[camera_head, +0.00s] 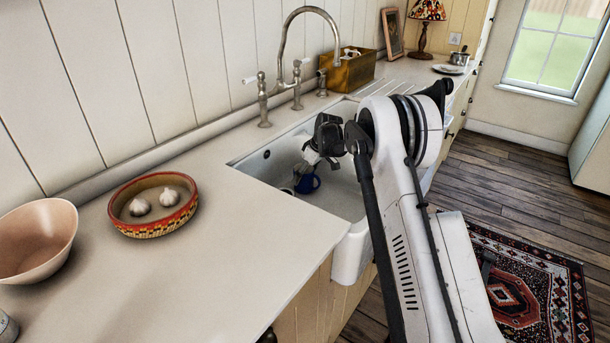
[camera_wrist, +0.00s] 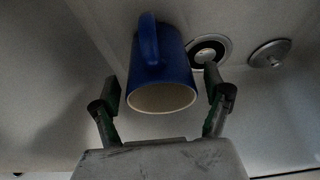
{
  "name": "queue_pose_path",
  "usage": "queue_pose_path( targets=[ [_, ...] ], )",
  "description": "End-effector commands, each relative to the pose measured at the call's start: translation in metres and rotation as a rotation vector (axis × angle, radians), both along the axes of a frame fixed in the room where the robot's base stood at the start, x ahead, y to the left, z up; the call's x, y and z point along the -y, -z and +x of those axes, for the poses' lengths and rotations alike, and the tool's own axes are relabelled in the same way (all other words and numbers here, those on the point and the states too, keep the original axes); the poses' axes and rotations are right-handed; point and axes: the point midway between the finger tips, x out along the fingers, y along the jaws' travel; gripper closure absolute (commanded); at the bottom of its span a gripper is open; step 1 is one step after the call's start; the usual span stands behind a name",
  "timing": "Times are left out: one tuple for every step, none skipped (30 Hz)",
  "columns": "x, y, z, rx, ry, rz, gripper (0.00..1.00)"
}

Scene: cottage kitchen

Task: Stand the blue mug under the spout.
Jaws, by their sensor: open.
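The blue mug (camera_head: 307,184) is low in the white sink (camera_head: 338,196), partly hidden by my gripper (camera_head: 312,160). In the wrist view the mug (camera_wrist: 178,72) has its handle toward the top of the picture and its pale open mouth toward me. My gripper (camera_wrist: 162,84) is open, with one finger on each side of the mug and a visible gap on both sides.
The drain (camera_wrist: 222,44) and a round metal disc (camera_wrist: 270,53) lie beside the mug. The sink walls are close around my gripper. A patterned bowl with garlic (camera_head: 150,224) and a pinkish bowl (camera_head: 38,240) stand on the counter at left. A wooden box (camera_head: 350,72) stands behind the sink.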

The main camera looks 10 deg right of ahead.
Motion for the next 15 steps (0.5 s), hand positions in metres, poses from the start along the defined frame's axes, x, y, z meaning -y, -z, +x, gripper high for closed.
queue_pose_path(
  targets=[
    [0.002,-0.008,-0.002,0.000,0.001,0.000,0.19],
    [0.004,-0.012,-0.003,0.000,0.001,0.000,0.19],
    [0.006,-0.019,-0.006,0.000,0.001,0.000,0.19],
    [0.007,-0.025,-0.007,-0.001,0.002,0.001,0.19],
    [0.009,-0.030,-0.009,-0.001,0.002,0.001,0.19],
    [0.011,-0.038,-0.012,0.000,0.002,0.000,0.19],
    [0.013,-0.044,-0.013,0.000,0.002,0.000,0.19],
    [0.015,-0.050,-0.015,0.000,0.002,0.000,0.19],
    [0.017,-0.057,-0.018,0.000,0.002,0.000,0.19],
    [0.018,-0.063,-0.019,0.000,0.002,0.000,0.19],
    [0.020,-0.068,-0.021,0.000,0.002,0.000,0.19],
    [0.021,-0.075,-0.023,0.000,0.001,0.000,0.19],
    [0.023,-0.079,-0.024,0.000,0.001,0.000,0.19],
    [0.024,-0.083,-0.026,0.000,0.001,0.000,0.19],
    [0.025,-0.088,-0.027,0.000,0.001,0.000,0.19]
  ],
)
